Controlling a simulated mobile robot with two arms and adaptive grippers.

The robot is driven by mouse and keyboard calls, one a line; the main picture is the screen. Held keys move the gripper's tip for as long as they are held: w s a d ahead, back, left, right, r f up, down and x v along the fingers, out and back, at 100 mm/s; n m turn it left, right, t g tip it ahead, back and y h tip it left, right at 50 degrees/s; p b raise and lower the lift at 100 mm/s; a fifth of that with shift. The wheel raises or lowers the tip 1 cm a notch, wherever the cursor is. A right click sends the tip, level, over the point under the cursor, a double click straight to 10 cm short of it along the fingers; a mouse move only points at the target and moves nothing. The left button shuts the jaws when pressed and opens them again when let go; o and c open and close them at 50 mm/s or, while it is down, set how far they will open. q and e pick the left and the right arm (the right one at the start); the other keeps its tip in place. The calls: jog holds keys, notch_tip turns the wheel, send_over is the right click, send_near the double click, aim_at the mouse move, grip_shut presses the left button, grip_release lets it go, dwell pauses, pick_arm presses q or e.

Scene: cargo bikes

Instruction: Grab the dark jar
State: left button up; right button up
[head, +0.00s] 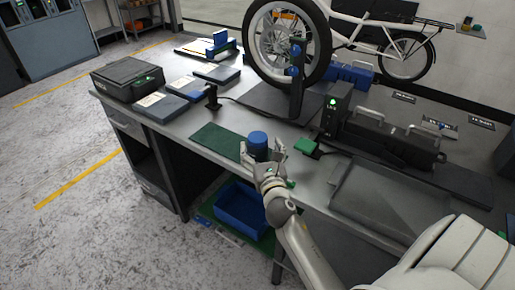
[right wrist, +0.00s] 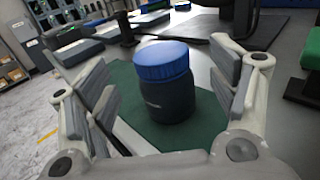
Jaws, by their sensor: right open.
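The dark jar (head: 258,150) has a blue lid and stands upright near the front edge of the workbench, at the right end of a green mat (head: 218,142). In the right wrist view the jar (right wrist: 166,95) stands between the spread fingers, with visible gaps on both sides. My right gripper (head: 264,158) is open around the jar's near side; its fingers also show in the right wrist view (right wrist: 165,100). The jar's lower part is partly covered by the gripper in the head view. My left gripper is not in view.
A black stand (head: 296,85) and bicycle wheel (head: 288,45) rise behind. A shallow grey tray (head: 395,205) is at the right. A blue bin (head: 240,208) sits below the bench.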

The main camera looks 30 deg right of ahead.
aim_at(260, 143)
jog(key=x, duration=0.4)
jog(key=shift+w+d, duration=0.1)
jog(key=shift+w, duration=0.1)
jog(key=shift+s, duration=0.1)
jog(key=shift+c, duration=0.2)
jog(key=c, duration=0.5)
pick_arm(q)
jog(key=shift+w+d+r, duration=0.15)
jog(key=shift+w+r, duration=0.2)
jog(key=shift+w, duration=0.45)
pick_arm(e)
jog(key=shift+r, duration=0.1)
jog(key=c, duration=0.7)
